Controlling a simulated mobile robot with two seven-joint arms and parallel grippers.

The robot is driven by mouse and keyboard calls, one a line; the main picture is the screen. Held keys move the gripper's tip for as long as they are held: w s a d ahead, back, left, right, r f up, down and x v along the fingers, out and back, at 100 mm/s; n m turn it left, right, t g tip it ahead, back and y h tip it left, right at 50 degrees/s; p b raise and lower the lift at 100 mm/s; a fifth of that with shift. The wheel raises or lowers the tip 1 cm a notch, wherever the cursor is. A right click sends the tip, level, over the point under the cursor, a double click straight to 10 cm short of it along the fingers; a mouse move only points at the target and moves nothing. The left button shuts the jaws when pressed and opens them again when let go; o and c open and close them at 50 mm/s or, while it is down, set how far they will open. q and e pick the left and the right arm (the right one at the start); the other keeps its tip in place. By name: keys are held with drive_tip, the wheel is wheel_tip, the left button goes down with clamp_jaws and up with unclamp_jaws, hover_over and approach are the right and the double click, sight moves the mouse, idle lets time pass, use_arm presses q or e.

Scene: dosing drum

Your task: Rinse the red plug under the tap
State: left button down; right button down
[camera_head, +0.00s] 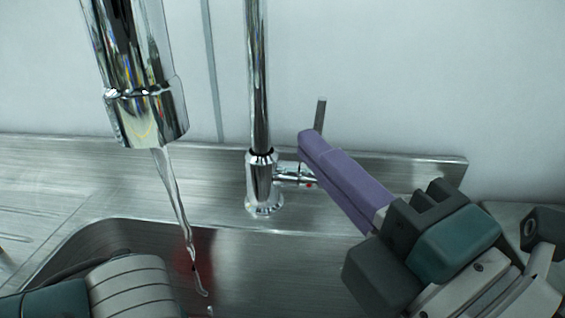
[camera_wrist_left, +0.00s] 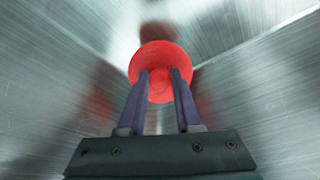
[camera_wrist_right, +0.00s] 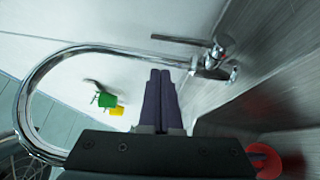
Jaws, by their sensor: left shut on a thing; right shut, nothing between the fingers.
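The red plug (camera_wrist_left: 160,58) is round and sits between the fingertips of my left gripper (camera_wrist_left: 161,76), which is shut on it inside the steel sink. The plug also shows at the lower right of the right wrist view (camera_wrist_right: 263,158). In the head view the left fingers are hidden and only a red reflection shows. Water (camera_head: 176,198) runs from the tap spout (camera_head: 148,115) into the sink. My right gripper (camera_head: 304,140) is shut and empty, its purple fingertips close to the tap lever (camera_head: 320,115). I cannot tell whether they touch it.
The tap's base (camera_head: 262,185) stands on the steel rim behind the sink, with a pale wall close behind. In the right wrist view a green item (camera_wrist_right: 106,99) and a yellow item (camera_wrist_right: 117,111) show beyond the curved tap pipe (camera_wrist_right: 32,85).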

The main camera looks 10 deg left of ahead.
sight(325, 111)
drive_tip(key=shift+w+d+r, duration=0.1)
drive_tip(key=shift+w+d, duration=0.15)
drive_tip(key=shift+w, duration=0.65)
drive_tip(key=shift+w+d+r, duration=0.1)
drive_tip(key=shift+w+d, duration=0.1)
drive_tip(key=shift+w, duration=0.7)
use_arm(q)
drive_tip(key=shift+r, duration=0.25)
use_arm(e)
drive_tip(key=shift+w+d+r, duration=0.1)
drive_tip(key=shift+w+r, duration=0.15)
drive_tip(key=shift+w, duration=0.5)
use_arm(q)
drive_tip(key=shift+s+d+r+p, duration=0.1)
drive_tip(key=shift+s+p, duration=0.05)
drive_tip(key=shift+p, duration=0.25)
use_arm(e)
drive_tip(key=shift+w, duration=0.2)
use_arm(q)
drive_tip(key=shift+s, duration=0.15)
use_arm(e)
drive_tip(key=shift+d, duration=0.1)
drive_tip(key=shift+r, duration=0.1)
